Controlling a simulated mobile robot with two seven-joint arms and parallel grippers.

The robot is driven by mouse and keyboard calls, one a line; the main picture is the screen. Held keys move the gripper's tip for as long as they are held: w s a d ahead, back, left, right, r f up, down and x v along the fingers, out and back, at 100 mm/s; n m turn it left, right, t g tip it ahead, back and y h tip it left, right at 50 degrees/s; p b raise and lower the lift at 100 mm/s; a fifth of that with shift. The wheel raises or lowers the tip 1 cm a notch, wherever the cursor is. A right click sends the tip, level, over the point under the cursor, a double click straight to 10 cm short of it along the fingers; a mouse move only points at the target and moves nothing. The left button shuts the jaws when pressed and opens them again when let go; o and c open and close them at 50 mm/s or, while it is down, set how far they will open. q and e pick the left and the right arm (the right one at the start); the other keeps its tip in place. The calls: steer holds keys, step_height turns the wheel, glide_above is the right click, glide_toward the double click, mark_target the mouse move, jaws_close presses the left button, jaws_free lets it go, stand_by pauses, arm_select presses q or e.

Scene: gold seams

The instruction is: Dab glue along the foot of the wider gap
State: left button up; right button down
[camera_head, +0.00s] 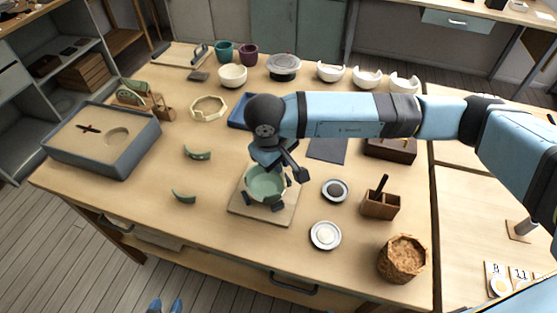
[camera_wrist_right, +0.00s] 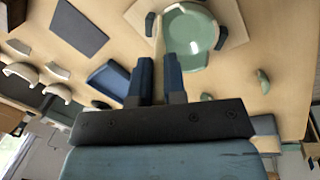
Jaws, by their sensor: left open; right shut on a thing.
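The pale green bowl (camera_head: 266,187) sits on a small wooden board (camera_head: 237,207) between dark pads. In the right wrist view the bowl (camera_wrist_right: 193,32) lies just beyond my fingertips. Its gaps are not clear enough to tell which is wider. Two green shards, one (camera_head: 197,153) above the other (camera_head: 183,197), lie on the table left of the bowl. My right gripper (camera_head: 284,163) is over the bowl's far side; in the wrist view it (camera_wrist_right: 158,68) is shut on a thin pale stick (camera_wrist_right: 158,28). The stick's tip is hard to make out. My left gripper is not in view.
A dish with pale contents (camera_head: 326,236) and one with dark contents (camera_head: 336,189) stand right of the board. A wooden holder (camera_head: 380,204) and a cork-brown pot (camera_head: 402,259) stand further right. A grey sand tray (camera_head: 103,140) is at left. Bowls line the back.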

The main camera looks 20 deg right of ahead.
steer(key=shift+r+b, duration=0.1)
steer(key=shift+b, duration=0.3)
stand_by(0.3)
steer(key=shift+w, duration=0.15)
steer(key=shift+w+d+r+b, duration=0.1)
steer(key=shift+w+d+b, duration=0.05)
steer(key=shift+w+b, duration=0.7)
steer(key=shift+w+f+b, duration=0.1)
steer(key=shift+f+b, duration=0.35)
steer(key=shift+b, duration=0.25)
stand_by(0.7)
steer(key=shift+r+b, duration=0.1)
steer(key=shift+b, duration=0.2)
steer(key=shift+w, duration=0.1)
stand_by(0.3)
